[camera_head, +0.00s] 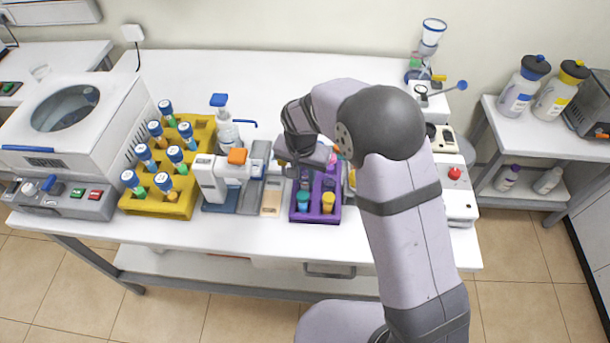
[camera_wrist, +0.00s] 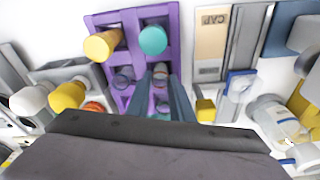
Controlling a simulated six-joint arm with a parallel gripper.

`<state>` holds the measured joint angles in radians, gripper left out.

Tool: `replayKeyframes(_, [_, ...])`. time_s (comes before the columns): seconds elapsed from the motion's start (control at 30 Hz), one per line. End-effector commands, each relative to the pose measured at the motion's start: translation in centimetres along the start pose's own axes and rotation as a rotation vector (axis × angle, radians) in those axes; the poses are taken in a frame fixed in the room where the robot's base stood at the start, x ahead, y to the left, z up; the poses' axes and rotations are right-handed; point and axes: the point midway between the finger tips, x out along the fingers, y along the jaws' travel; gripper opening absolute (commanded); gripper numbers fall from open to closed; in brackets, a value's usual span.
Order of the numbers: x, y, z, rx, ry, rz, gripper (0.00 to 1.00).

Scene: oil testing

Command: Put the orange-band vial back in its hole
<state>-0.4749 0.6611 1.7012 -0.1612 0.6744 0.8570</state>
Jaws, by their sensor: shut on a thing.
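My gripper (camera_wrist: 160,88) reaches down over the purple rack (camera_wrist: 174,14). It is shut on a small vial (camera_wrist: 160,70) between its fingertips, of which only a pale, greyish part shows. I cannot make out an orange band on it or whether its lower end is in a hole. Beside it in the rack is another clear, greyish vial (camera_wrist: 123,74). A yellow-capped vial (camera_wrist: 102,45) and a teal-capped vial (camera_wrist: 152,40) stand in the rack's other row. In the head view the rack (camera_head: 316,217) is partly hidden by my gripper (camera_head: 305,168).
A yellow rack (camera_head: 155,208) with several blue-capped vials stands left. A white-and-blue bottle (camera_head: 226,128) stands behind. A device with a red button (camera_head: 454,174) is right.

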Motion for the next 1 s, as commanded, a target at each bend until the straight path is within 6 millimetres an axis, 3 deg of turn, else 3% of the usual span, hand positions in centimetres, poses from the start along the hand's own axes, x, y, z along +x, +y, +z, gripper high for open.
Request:
replayKeyframes(0.27, [0.0,0.0,0.0,0.0,0.0,0.0,0.0])
replayKeyframes(0.3, [0.0,0.0,0.0,0.0,0.0,0.0,0.3])
replayKeyframes(0.37, [0.0,0.0,0.0,0.0,0.0,0.0,0.42])
replayKeyframes(0.77, [-0.4,-0.1,-0.1,0.0,0.002,-0.002,0.42])
replayKeyframes(1.0, [-3.0,-0.1,-0.1,0.0,0.004,-0.005,0.42])
